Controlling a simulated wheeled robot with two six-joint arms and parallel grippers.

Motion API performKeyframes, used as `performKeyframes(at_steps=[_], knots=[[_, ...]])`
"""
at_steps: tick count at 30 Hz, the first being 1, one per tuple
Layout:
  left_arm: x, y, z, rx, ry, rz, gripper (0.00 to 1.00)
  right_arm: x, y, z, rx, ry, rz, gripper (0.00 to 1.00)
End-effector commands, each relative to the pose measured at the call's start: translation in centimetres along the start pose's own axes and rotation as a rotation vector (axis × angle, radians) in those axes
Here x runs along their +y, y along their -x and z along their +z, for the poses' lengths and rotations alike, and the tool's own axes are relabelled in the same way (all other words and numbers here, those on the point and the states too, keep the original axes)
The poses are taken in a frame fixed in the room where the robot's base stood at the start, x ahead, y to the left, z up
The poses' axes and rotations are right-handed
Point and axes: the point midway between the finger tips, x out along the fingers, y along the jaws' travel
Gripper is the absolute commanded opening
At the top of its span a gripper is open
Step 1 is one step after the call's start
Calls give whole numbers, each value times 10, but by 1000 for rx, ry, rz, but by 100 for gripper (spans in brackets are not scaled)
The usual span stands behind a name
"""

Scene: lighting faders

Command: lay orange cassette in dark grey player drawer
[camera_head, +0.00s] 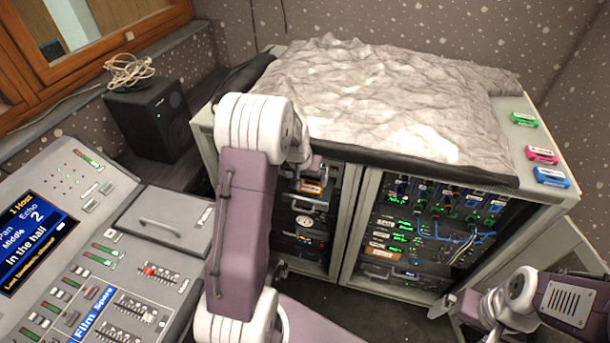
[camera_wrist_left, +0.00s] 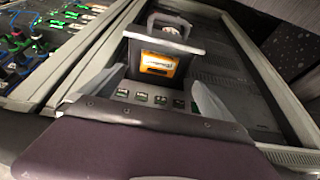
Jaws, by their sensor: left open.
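The orange cassette (camera_wrist_left: 158,66) lies in the pulled-out dark grey player drawer (camera_wrist_left: 150,43), just behind its front with the handle, in the left wrist view. The cassette also shows in the head view (camera_head: 311,187), in the left bay of the rack. My left gripper (camera_wrist_left: 157,82) is open, with one finger on each side of the cassette and seemingly apart from it. In the head view my left arm hides part of the bay. My right gripper (camera_head: 442,306) is low at the right, away from the rack; its jaws are too small to read.
A row of small buttons (camera_wrist_left: 160,99) sits on the panel by the drawer. Green (camera_head: 524,120), pink (camera_head: 541,155) and blue (camera_head: 552,177) cassettes lie on the rack top at right. A crumpled grey cover (camera_head: 390,95) fills most of the top. The mixing desk (camera_head: 150,195) stands at left.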

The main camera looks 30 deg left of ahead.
Motion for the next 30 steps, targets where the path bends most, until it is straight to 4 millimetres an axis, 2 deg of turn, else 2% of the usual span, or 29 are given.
performKeyframes(at_steps=[3, 6, 8, 11, 13, 15, 16, 18, 19, 22, 30], knots=[[0, 10, 0, 1, 0, 0, 99, 0, 0, 0, 0, 0, 0, 99], [0, 11, 0, 0, 0, 0, 99, 0, 0, 0, 0, 0, 0, 99], [7, 15, 7, -11, -9, 5, 99, 0, 1, 0, 0, 0, 0, 99], [44, 41, 53, -78, -60, 36, 99, 0, 1, 0, 0, 0, 0, 99], [70, 64, 103, -145, -108, 56, 99, 0, 1, 0, 0, 0, 0, 99], [84, 84, 151, -205, -151, 67, 99, 0, 0, 0, 0, 0, 0, 99], [88, 90, 168, -227, -166, 69, 99, 0, 0, 0, 0, 0, 0, 99], [91, 101, 200, -266, -192, 70, 99, 0, 0, 0, 0, 0, 0, 99], [91, 104, 208, -277, -199, 70, 99, 0, 0, 0, 0, 0, 0, 99], [91, 107, 219, -292, -206, 69, 99, 0, 0, 0, 0, 0, 0, 99], [90, 107, 218, -292, -204, 69, 99, 0, 0, 0, 0, 0, 0, 99]])
